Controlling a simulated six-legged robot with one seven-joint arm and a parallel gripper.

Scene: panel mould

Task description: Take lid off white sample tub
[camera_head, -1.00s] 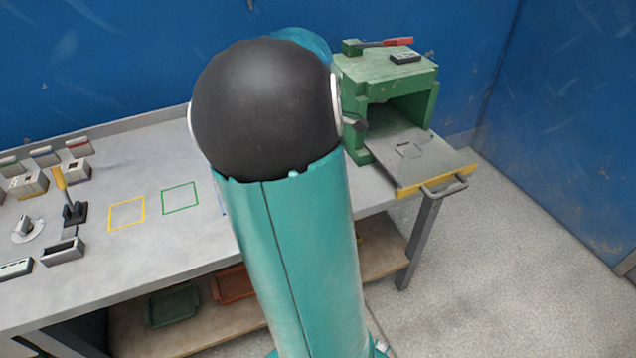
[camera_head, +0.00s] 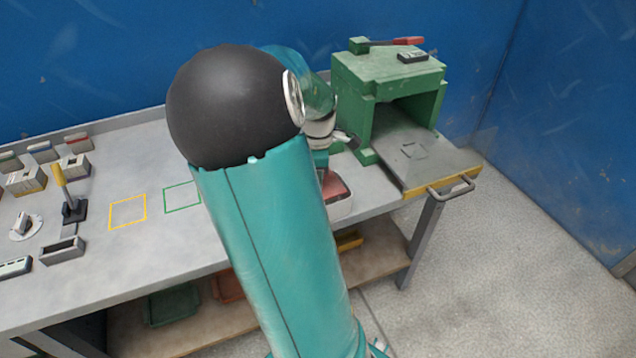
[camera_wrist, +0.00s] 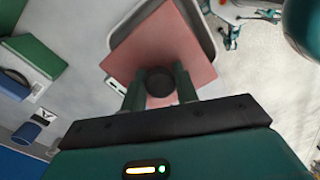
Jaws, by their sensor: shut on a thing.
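The lid (camera_wrist: 165,40) is a flat reddish-pink square with a dark round knob (camera_wrist: 161,84) in its middle. My gripper (camera_wrist: 161,86) is shut on this knob, one finger on each side. The white tub (camera_wrist: 209,35) shows in the wrist view as a pale rounded rim around and behind the lid. The lid sits turned relative to the rim; the gap between them is hard to judge. In the head view the reddish lid (camera_head: 334,187) and the pale tub (camera_head: 341,209) show partly at the bench's front edge, right of my arm, which hides the rest.
A green press-like box (camera_head: 385,75) with a pulled-out grey plate (camera_head: 425,158) and handle stands close on the right. Yellow (camera_head: 128,212) and green outlined squares on the bench to the left are empty. Switches and small boxes stand farther left.

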